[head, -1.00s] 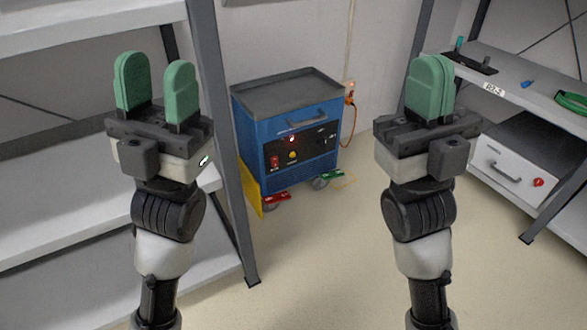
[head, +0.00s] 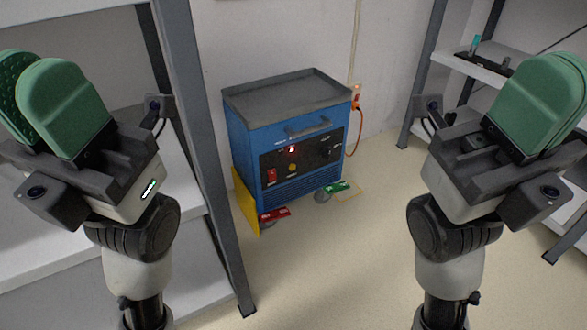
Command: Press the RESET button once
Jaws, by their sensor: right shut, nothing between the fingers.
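A blue cart (head: 287,140) with a dark top tray stands against the wall in the middle of the head view. Its dark front panel (head: 312,157) carries a red switch (head: 271,176), a yellow round button (head: 292,167), a small red lit spot (head: 291,149) and dark controls at the right. The lettering is too small to read, so I cannot tell which control is RESET. My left gripper (head: 38,90) is open and empty at the left edge. My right gripper (head: 545,90) is shut and empty at the right. Both are apart from the cart.
A grey shelf post (head: 205,150) rises between my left arm and the cart. Another shelf (head: 468,66) stands behind my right gripper. Red (head: 275,214) and green (head: 338,187) pedals show at the cart's base. The floor (head: 330,265) before the cart is clear.

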